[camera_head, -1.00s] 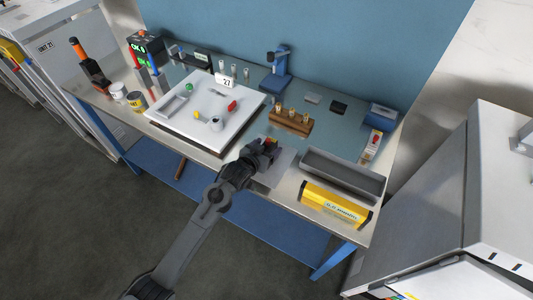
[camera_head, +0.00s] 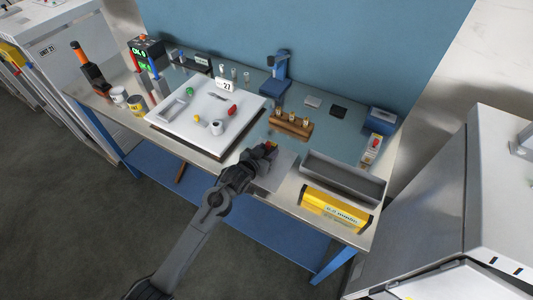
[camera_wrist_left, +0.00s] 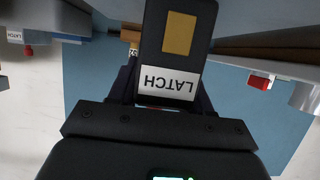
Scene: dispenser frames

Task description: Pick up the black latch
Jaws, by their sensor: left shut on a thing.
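The black latch (camera_wrist_left: 180,68) fills the upper middle of the left wrist view. It is a flat dark block with a gold patch and a white label reading LATCH, upside down in that view. My left gripper (camera_head: 266,150) is shut on it, over the front edge of the bench, at a pale grey plate (camera_head: 278,178). In the head view the latch is mostly hidden by the gripper, and its height above the plate cannot be told. My right gripper does not show.
A white board (camera_head: 183,128) with small parts lies left of the gripper. A wooden block with brass pieces (camera_head: 290,125) stands behind it. A grey open tray (camera_head: 343,180) and a yellow box (camera_head: 335,209) lie to the right. A blue stand (camera_head: 278,80) is at the back.

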